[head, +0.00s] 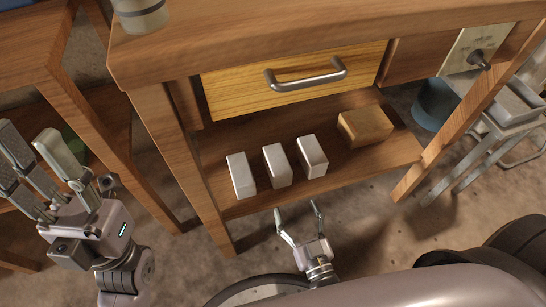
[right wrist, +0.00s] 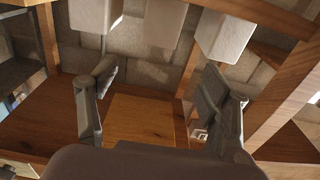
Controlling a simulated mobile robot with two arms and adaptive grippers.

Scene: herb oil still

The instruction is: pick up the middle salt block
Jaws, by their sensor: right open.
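Three pale salt blocks stand in a slanting row on the low wooden shelf (head: 238,206) under the table: the left one (head: 241,176), the middle one (head: 277,166) and the right one (head: 312,157). My right gripper (head: 297,209) is open and empty, in front of the shelf and below the middle block, apart from it. In the right wrist view, the middle block (right wrist: 160,22) is at the top, beyond and between the open fingers, with its upper part cut off. My left gripper (head: 28,150) is at the far left, fingers apart and empty, away from the blocks.
A wooden block (head: 366,126) lies right of the salt blocks. Above the shelf is a closed drawer (head: 295,80) with a metal handle (head: 306,77). Table legs (head: 190,165) flank the shelf. A blue container (head: 436,104) and grey stool (head: 512,108) stand at right.

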